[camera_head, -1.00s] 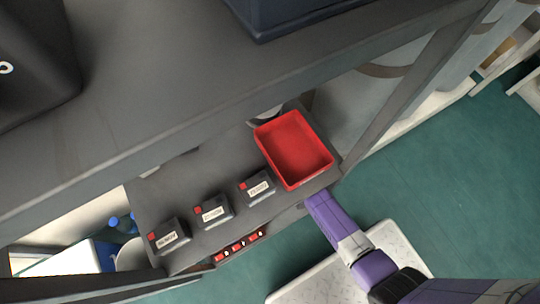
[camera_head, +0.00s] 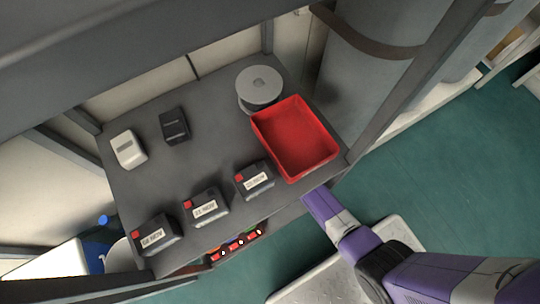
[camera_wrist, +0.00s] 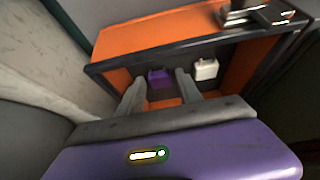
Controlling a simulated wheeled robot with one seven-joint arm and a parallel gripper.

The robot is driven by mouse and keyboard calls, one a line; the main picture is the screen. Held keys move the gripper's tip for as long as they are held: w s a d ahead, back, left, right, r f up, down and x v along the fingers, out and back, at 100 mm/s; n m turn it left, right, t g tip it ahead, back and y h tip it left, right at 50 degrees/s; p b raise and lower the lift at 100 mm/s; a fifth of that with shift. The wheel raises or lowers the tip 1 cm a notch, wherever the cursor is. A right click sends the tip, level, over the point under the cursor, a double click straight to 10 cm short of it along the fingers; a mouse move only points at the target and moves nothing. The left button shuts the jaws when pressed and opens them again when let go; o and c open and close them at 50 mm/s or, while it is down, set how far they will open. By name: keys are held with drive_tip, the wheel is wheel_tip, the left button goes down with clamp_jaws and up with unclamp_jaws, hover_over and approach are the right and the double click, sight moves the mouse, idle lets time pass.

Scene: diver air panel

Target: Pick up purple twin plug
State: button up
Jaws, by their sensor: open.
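A small purple twin plug (camera_wrist: 159,78) sits inside an orange-walled open box (camera_wrist: 150,36) with a dark rim, in the wrist view. My gripper (camera_wrist: 160,84) is open, its two grey fingers pointing into the box. The plug shows in the gap between the fingertips, which appear short of it; the exact distance cannot be told. Nothing is between the fingers. In the head view my purple arm reaches below the shelf edge, and the gripper and plug are hidden there.
A white plug (camera_wrist: 205,69) stands right of the purple one, near the right finger. A metal fitting (camera_wrist: 255,14) is on the box rim. Above, the grey shelf (camera_head: 190,185) holds a red tray (camera_head: 318,172), labelled black boxes (camera_head: 206,207) and a grey spool (camera_head: 259,88).

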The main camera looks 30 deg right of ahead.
drive_tip(key=c, duration=0.9)
clamp_jaws()
drive_tip(key=shift+r, duration=0.15)
